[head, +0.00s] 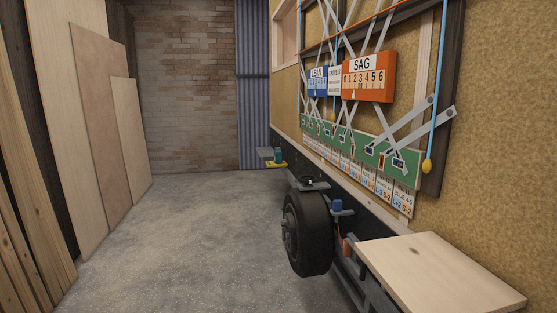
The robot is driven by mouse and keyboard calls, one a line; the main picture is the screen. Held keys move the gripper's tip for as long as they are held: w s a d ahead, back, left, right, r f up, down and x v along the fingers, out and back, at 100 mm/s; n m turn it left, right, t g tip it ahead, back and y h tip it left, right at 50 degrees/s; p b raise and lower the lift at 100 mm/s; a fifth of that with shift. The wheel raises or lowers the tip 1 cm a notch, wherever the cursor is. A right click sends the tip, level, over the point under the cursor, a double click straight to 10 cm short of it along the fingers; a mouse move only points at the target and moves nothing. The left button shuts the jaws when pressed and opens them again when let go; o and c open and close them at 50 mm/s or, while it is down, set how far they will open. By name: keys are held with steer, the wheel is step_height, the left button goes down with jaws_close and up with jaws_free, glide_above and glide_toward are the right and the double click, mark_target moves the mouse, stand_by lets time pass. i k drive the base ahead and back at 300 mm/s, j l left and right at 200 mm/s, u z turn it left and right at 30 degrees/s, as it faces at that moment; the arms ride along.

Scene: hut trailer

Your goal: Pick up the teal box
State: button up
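A small teal object (279,155) shows in the head view, just right of the middle, at the far end of the trailer. It looks box-like and stands over something yellow (278,164), beside a grey ledge (265,153). It is too small to make out its exact shape or what it rests on. My gripper is not in view.
A black wheel (307,234) and a wooden step or board (440,275) stick out along the trailer on the right. Wooden panels (65,120) lean at left. The concrete floor (190,240) between is clear.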

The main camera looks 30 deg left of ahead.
mark_target(277, 154)
steer(key=i+j+u, duration=0.25)
steer(key=i+j, duration=0.15)
steer(key=i+j+u, duration=0.55)
steer(key=i, duration=0.35)
steer(key=i+j+u, duration=0.15)
steer(key=i+u, duration=0.15)
steer(key=i, duration=0.2)
steer(key=i+u, duration=0.25)
steer(key=i, duration=0.25)
steer(key=i+u, duration=0.2)
steer(key=i, duration=0.75)
steer(key=i+l+u, duration=0.15)
steer(key=i, duration=0.8)
steer(key=i+z, duration=0.3)
steer(key=i, duration=0.15)
steer(key=i+z, duration=0.25)
steer(key=i, duration=0.25)
steer(key=i+j+z, duration=0.3)
steer(key=i, duration=0.15)
steer(key=i+j+z, duration=0.25)
steer(key=i, duration=0.15)
steer(key=i+z, duration=0.65)
steer(key=i+j+z, duration=0.15)
steer(key=i+z, duration=0.2)
